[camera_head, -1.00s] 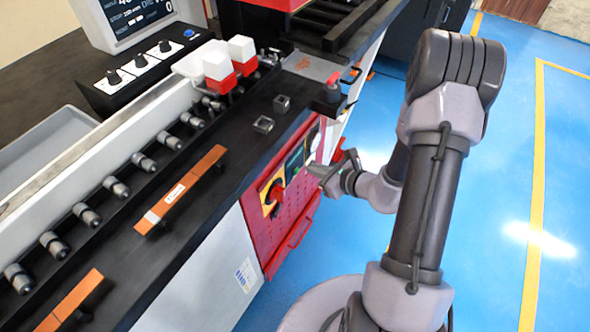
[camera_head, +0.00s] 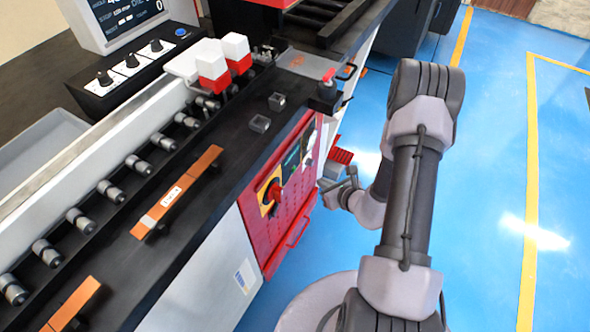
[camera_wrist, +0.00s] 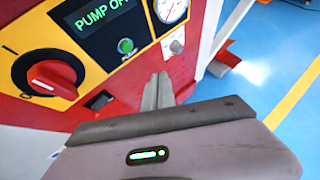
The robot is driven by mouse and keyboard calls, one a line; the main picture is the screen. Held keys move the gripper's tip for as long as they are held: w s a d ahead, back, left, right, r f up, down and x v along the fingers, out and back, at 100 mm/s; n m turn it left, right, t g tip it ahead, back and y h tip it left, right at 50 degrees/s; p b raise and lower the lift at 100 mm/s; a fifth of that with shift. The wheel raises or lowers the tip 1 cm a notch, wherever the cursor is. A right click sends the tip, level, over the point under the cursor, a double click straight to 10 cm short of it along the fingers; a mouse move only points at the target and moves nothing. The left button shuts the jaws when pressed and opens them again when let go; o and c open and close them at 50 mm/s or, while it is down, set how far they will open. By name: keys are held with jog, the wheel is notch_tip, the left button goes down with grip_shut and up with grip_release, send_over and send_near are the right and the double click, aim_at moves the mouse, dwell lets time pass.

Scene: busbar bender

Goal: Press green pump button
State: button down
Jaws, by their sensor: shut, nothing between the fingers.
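The green pump button (camera_wrist: 126,46) shows in the wrist view, round and set in the red machine panel, under a display (camera_wrist: 98,18) reading "PUMP OF", cut off by the frame edge. My gripper (camera_wrist: 159,80) is shut and empty, its fingers pointing at the panel. The fingertips appear below and right of the button in the picture, not over it; I cannot tell whether they touch the panel.
A red rotary switch (camera_wrist: 52,77) on a yellow plate is left of the button. A pressure gauge (camera_wrist: 171,8) is at upper right. A red emergency-type knob (camera_head: 328,76) stands at the bench corner. Blue floor (camera_head: 480,200) to the right is open.

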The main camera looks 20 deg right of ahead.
jog(key=w+a, duration=0.4)
jog(key=w, duration=0.1)
dwell(2.1)
jog(key=shift+w+a, duration=0.2)
jog(key=shift+w, duration=0.1)
jog(key=shift+w+a, duration=0.25)
jog(key=shift+w, duration=0.1)
dwell(0.7)
jog(key=shift+s, duration=0.1)
jog(key=shift+s+d, duration=0.5)
jog(key=shift+s, duration=0.1)
jog(key=shift+d, duration=0.1)
jog(key=shift+s+d, duration=0.75)
jog(key=shift+s, duration=0.25)
jog(key=shift+s+d, duration=0.7)
jog(key=shift+s, duration=0.3)
